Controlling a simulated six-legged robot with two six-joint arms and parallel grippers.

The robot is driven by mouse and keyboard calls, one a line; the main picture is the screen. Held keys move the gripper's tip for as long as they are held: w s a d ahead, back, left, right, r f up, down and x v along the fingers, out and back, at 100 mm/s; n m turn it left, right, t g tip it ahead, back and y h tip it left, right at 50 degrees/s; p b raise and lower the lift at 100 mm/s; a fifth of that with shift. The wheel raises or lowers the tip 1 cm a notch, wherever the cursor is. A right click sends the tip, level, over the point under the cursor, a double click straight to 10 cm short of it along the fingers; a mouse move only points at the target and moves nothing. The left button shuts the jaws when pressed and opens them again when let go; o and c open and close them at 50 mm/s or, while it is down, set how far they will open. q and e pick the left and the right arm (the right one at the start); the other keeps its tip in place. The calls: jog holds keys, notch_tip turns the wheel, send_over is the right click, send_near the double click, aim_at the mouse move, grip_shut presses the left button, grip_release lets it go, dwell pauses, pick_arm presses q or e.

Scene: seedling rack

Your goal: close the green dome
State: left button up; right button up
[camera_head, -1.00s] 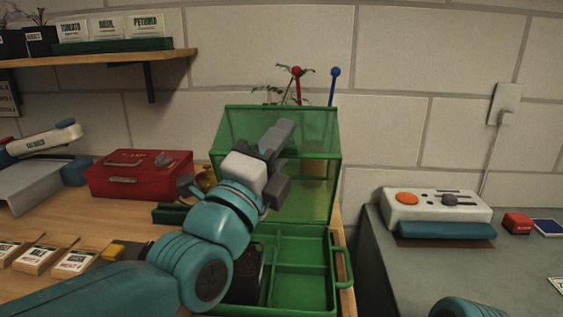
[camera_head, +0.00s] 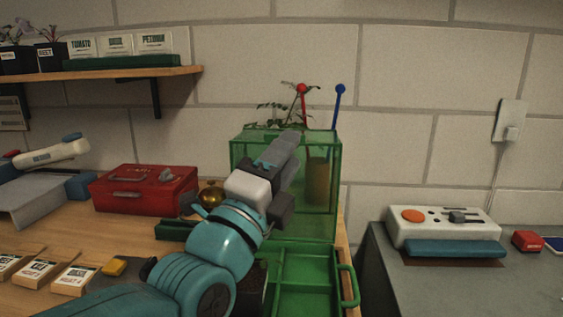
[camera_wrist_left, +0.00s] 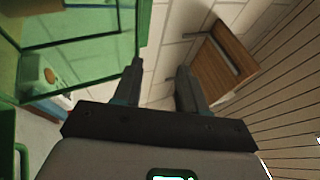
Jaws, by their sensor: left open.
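The green dome (camera_head: 318,222) is a see-through green cover, standing raised at the back of a green tray (camera_head: 303,265). My left gripper (camera_head: 285,165) overlaps the dome in the head view and hides part of it. In the left wrist view the open, empty fingers (camera_wrist_left: 160,88) are apart, with the dome (camera_wrist_left: 75,55) to their left. I cannot tell whether a finger touches it. My forearm hides the left part of the tray. My right gripper is not in view.
A tan pot (camera_head: 317,183) with a plant stands behind the dome, near red and blue-tipped stakes. A red toolbox (camera_head: 145,188) and a brass-coloured object (camera_head: 211,194) are left. A white control box (camera_head: 443,226) stands on the grey bench at right, beyond a gap.

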pick_arm(q)
jog(key=b+v, duration=0.1)
jog(key=v, duration=1.5)
jog(key=shift+b, duration=0.4)
jog(key=shift+s+a, duration=0.15)
jog(key=shift+s, duration=0.1)
